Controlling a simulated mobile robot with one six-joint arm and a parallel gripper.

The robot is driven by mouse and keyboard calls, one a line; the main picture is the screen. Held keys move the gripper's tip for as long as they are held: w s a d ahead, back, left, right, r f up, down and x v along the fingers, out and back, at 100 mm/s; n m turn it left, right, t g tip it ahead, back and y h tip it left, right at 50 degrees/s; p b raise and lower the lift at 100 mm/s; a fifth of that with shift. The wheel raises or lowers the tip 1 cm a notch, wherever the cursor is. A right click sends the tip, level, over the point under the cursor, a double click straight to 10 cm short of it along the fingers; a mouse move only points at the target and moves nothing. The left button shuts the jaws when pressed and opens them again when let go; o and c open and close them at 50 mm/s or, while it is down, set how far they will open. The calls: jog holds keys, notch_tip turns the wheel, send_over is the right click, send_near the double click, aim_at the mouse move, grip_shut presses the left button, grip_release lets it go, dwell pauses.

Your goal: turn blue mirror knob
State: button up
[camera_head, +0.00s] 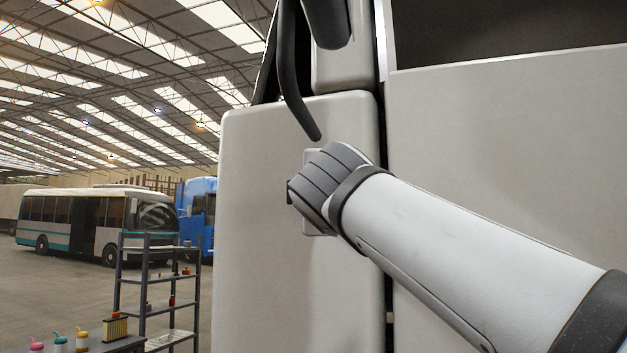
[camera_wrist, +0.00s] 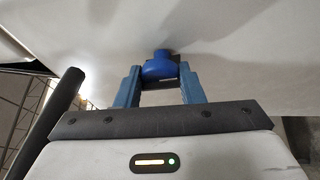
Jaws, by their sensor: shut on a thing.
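The blue mirror knob (camera_wrist: 160,67) sits on a pale panel in the wrist view, with a rounded blue body and a narrower top. My gripper (camera_wrist: 158,84) has its two blue fingers on either side of the knob and is shut on it. In the head view my arm reaches in from the lower right to the pale vehicle panel (camera_head: 260,230). There my own wrist hides the knob and the fingertips.
A black curved mirror arm (camera_head: 290,85) hangs just above my wrist. A metal shelf (camera_head: 147,290) with small items stands at the lower left. A bus (camera_head: 95,220) and a blue truck (camera_head: 197,215) stand farther back on open floor.

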jog(key=shift+w+a+f+n+g+h, duration=0.1)
jog(key=shift+n+g, duration=0.45)
jog(key=shift+n, duration=0.6)
jog(key=shift+d+r+n+g+h, duration=0.1)
jog(key=shift+n+g, duration=0.5)
jog(key=shift+n, duration=0.6)
jog(key=shift+w+a+f+n+g+h, duration=0.1)
jog(key=shift+n+g, duration=0.45)
jog(key=shift+n, duration=0.6)
jog(key=shift+s, duration=0.1)
jog(key=o, duration=0.9)
jog(key=shift+o, duration=0.2)
jog(key=shift+s, duration=0.1)
jog(key=s+r+b, duration=0.1)
jog(key=s, duration=0.6)
jog(key=shift+s+d+r, duration=0.25)
jog(key=shift+s+r, duration=0.05)
jog(key=shift+r, duration=0.05)
